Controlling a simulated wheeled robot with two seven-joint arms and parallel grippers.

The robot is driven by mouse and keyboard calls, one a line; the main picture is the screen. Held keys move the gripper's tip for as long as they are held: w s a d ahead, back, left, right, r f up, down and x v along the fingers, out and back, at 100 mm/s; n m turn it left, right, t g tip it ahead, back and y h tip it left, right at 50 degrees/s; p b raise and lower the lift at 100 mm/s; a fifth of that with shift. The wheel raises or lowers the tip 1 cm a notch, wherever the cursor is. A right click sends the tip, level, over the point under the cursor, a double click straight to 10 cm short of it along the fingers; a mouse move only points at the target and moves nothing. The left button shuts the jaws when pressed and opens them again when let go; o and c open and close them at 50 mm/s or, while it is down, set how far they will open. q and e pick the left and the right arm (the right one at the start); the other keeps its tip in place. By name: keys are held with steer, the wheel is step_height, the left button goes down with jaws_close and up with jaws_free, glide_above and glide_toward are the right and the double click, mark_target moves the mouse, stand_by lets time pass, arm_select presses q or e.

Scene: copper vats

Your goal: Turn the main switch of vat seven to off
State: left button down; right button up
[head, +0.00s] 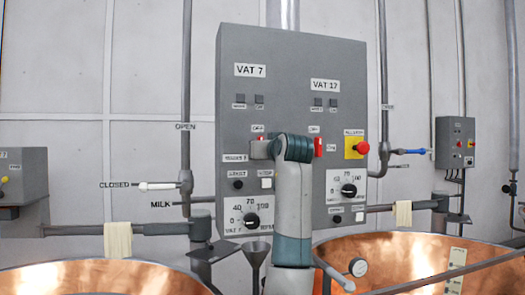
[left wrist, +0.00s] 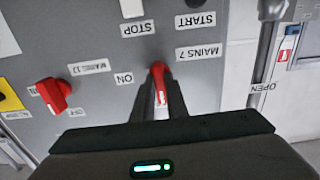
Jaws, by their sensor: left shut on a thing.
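The grey control panel (head: 292,60) carries a "VAT 7" plate (head: 250,70) on its left half. In the left wrist view, which is upside down, the red mains 7 switch (left wrist: 159,80) has its handle running up and down, its white mark toward the gripper. The "ON" label (left wrist: 124,78) is to its left there; its "OFF" label is hidden in that view. My left gripper (head: 260,149) is at this switch, shut on its handle, and hides it in the head view. My right gripper is not in view.
The red mains 17 switch (head: 318,147) is close on the right. Beyond it is a red stop button (head: 362,147) on yellow. Dials (head: 252,219) sit lower on the panel. Copper vats (head: 105,278) stand below, with pipes and valve handles (head: 157,186) at the sides.

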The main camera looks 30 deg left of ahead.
arm_select(q)
steer(key=shift+f, duration=0.1)
steer(key=c, duration=1.8)
jaws_free()
steer(key=shift+o, duration=0.2)
steer(key=shift+s+d, duration=0.1)
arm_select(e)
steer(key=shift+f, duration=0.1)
